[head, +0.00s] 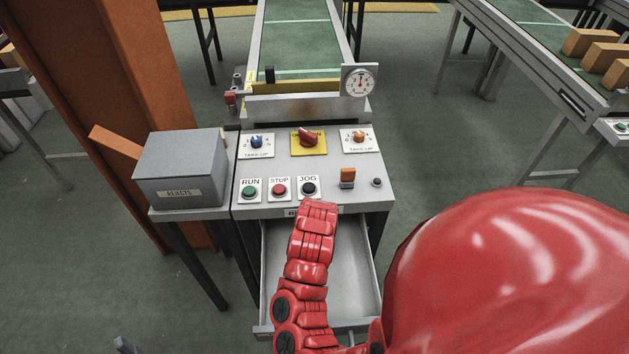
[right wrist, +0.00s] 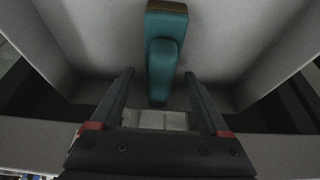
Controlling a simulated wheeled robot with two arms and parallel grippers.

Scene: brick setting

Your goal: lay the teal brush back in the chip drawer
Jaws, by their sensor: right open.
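The teal brush (right wrist: 162,62) shows in the right wrist view, inside the grey chip drawer (right wrist: 235,40). It has a brown edge at its far end, and its narrower end points toward my right gripper (right wrist: 159,74). My right gripper is open, with one finger on each side of the narrow end; I see no finger touching it. In the head view the drawer (head: 352,285) is pulled out below the control panel. My red right arm covers its left part and hides the brush and right gripper there. My left gripper is not in view.
A grey rejects box (head: 180,165) stands on a side table at left. A dial gauge (head: 359,80) and green conveyor (head: 296,40) are behind. Open floor lies right of the panel.

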